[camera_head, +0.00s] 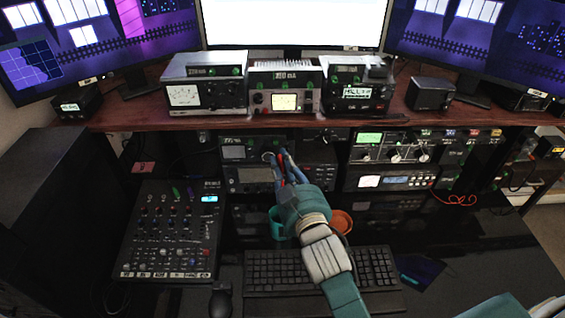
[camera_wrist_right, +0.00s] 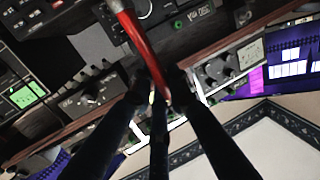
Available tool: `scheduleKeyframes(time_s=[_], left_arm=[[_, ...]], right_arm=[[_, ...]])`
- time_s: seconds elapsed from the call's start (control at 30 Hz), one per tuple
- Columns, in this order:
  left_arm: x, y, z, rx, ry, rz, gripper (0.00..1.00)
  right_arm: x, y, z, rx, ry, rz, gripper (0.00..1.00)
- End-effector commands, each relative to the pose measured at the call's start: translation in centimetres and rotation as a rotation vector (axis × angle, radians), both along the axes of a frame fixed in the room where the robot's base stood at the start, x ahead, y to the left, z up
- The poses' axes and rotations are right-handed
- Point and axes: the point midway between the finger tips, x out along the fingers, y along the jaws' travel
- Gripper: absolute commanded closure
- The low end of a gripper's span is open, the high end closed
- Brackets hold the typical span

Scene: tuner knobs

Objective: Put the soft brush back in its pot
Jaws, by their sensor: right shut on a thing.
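My right gripper (camera_head: 281,160) reaches forward over the desk to the front of the radio rack. It is shut on a thin red handle (camera_wrist_right: 130,32), taken to be the soft brush. The handle shows as a slim red strip between the fingers in the head view (camera_head: 287,168). The bristles cannot be made out. In the wrist view the fingers (camera_wrist_right: 158,92) close around the red handle. A teal pot (camera_head: 275,226) and an orange pot (camera_head: 342,224) stand below, partly hidden by my right arm. My left gripper is not in view.
A mixer (camera_head: 172,232) lies at the left. A keyboard (camera_head: 262,271) and a mouse (camera_head: 221,300) lie at the front. Radio units with knobs (camera_head: 395,154) fill the rack and the wooden shelf (camera_head: 135,112). Monitors stand behind.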

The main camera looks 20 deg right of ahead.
Motion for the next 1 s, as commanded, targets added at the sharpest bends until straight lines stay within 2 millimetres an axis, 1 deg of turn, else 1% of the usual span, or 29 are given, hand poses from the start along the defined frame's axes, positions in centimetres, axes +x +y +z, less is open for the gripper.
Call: scheduleKeyframes(time_s=[0.03, 0.2, 0.5, 1.0], left_arm=[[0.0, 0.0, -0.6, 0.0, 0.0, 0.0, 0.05], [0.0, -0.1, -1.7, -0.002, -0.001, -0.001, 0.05], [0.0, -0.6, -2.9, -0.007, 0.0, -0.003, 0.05], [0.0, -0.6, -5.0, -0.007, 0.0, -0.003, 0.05]], right_arm=[[0.0, 0.0, -0.6, 0.0, -0.001, 0.0, 1.0], [0.0, 0.0, -1.5, 0.0, -0.001, 0.0, 1.0], [0.0, 0.0, -3.3, 0.0, 0.001, 0.0, 1.0], [0.0, 0.0, -6.3, 0.0, 0.0, -0.001, 1.0]])
